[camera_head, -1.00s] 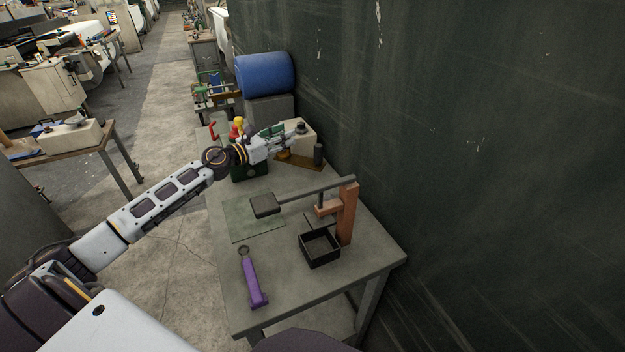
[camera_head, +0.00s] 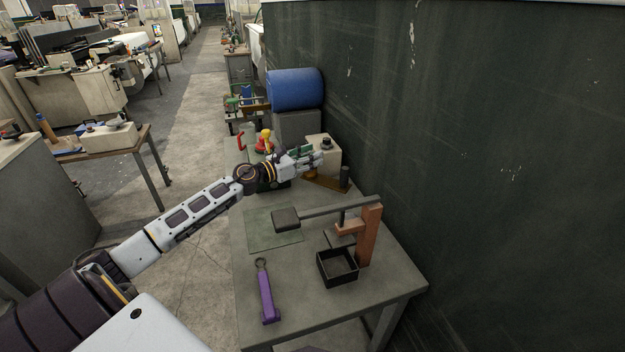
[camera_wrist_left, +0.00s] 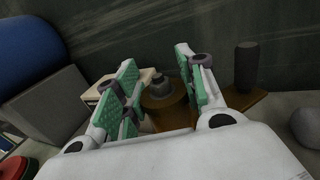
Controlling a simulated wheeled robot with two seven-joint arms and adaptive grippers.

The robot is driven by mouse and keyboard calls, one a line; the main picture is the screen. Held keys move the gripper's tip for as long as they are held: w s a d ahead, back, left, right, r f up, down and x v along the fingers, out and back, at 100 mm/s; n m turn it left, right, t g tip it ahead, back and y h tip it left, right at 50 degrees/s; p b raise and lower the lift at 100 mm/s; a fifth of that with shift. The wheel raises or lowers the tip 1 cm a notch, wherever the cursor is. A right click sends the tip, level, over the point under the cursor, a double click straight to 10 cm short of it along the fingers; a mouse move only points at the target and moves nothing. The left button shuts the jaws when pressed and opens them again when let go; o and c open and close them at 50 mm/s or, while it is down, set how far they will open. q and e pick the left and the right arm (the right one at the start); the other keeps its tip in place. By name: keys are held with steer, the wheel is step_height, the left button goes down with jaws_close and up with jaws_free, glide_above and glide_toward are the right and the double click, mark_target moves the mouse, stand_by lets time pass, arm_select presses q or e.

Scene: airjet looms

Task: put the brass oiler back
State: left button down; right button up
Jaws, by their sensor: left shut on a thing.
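My left gripper (camera_head: 312,160) reaches over the far part of the workbench, in front of a cream box. In the left wrist view the gripper (camera_wrist_left: 160,92) has its green-padded fingers on either side of a round brass-brown body, which looks like the brass oiler (camera_wrist_left: 168,115). It is shut on it. In the head view the fingers largely hide the oiler. A brown base (camera_head: 328,184) with a dark upright cylinder (camera_head: 345,176) stands just right of the gripper; the cylinder also shows in the left wrist view (camera_wrist_left: 246,66). My right gripper is not in view.
The cream box (camera_head: 326,152), a blue drum (camera_head: 295,88) on a grey block and a red-and-yellow item (camera_head: 265,143) are around the gripper. Nearer are an orange-brown stand (camera_head: 370,236), black tray (camera_head: 338,280) and purple tool (camera_head: 267,296). A dark wall borders the right.

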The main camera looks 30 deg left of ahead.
mark_target(305, 177)
arm_select(q)
step_height(305, 177, down, 3)
steer(key=shift+r, duration=0.15)
steer(key=shift+f, duration=0.25)
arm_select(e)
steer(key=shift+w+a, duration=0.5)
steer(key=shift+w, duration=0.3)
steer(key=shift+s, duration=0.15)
arm_select(q)
steer(key=shift+f, duration=0.2)
step_height(305, 177, down, 2)
steer(key=shift+f+b, duration=0.1)
steer(key=shift+b, duration=0.35)
steer(key=shift+f, duration=0.8)
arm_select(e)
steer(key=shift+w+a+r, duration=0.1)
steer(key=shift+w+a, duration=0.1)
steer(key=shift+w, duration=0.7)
